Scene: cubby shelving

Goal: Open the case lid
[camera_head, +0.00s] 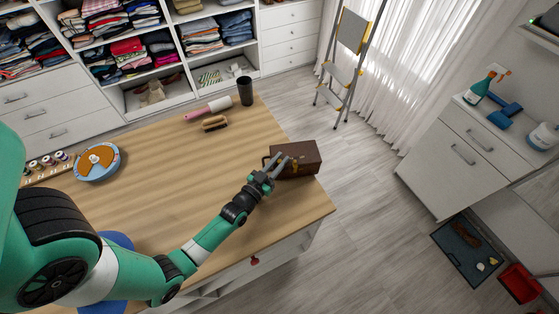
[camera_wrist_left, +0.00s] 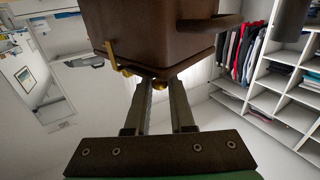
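The brown case (camera_head: 303,158) stands near the right end of the wooden table, and its lid looks closed. A handle shows on its left side and brass fittings on its front. My left gripper (camera_head: 279,168) is at the front of the case, close to the fittings, its fingers apart. In the left wrist view the case (camera_wrist_left: 150,25) fills the top middle, and the fingertips of my left gripper (camera_wrist_left: 160,82) are open just by the brass pieces. I cannot tell whether they touch. My right gripper is not in view.
The wooden table (camera_head: 165,190) is clear in the middle. A dark cup (camera_head: 245,91), a pink roller (camera_head: 209,109), a brush (camera_head: 215,124) and a round orange-and-blue item (camera_head: 98,162) lie farther back or left. A stepladder (camera_head: 346,70) stands beyond the table.

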